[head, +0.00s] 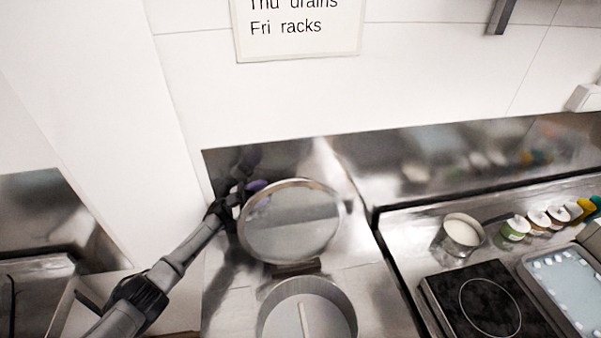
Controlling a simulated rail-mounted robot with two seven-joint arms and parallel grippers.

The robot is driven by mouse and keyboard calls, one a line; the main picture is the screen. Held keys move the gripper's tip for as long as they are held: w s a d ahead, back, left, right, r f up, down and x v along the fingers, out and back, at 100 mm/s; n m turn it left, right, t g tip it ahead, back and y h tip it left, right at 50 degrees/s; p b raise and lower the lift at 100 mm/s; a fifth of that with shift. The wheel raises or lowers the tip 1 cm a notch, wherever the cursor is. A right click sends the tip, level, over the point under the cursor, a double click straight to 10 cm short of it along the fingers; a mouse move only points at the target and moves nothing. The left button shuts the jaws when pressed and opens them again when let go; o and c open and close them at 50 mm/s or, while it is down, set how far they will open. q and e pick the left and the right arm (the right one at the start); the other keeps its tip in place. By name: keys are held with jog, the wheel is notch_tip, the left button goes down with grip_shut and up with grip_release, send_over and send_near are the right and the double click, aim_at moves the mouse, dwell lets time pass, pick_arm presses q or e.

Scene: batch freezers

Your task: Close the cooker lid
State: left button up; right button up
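The cooker lid (289,224) is a round disc with a metal rim. It stands raised behind the round cooker opening (345,306), joined near a hinge block (296,267). The opening is uncovered, and a pale upright bar (304,320) shows inside it. My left arm reaches in from the lower left. My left gripper (243,194) is at the lid's upper left edge, partly behind the rim. Its fingers are too small and dark to tell whether they are open or shut, or whether they touch the lid. My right gripper is not in view.
A steel backsplash (440,155) runs behind the cooker. On the right counter stand a metal pot with white contents (461,234), a black hob (484,306), several small jars (515,229) and a pale tray (569,283). A sign (297,28) hangs on the wall.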

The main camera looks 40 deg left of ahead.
aim_at(286, 182)
pick_arm(q)
jog(key=d+r+g+p, duration=0.1)
jog(key=w+d+r+m+g+h, duration=0.1)
jog(key=d+r, duration=0.1)
jog(key=w+d+r+m+p, duration=0.1)
jog(key=d, duration=0.1)
jog(key=shift+d+r+g+h+p, duration=0.15)
jog(key=shift+g+h+p, duration=0.15)
jog(key=shift+g+p, duration=0.1)
jog(key=shift+p+x, duration=0.3)
jog(key=shift+x, duration=0.7)
jog(key=shift+w, duration=0.1)
grip_shut()
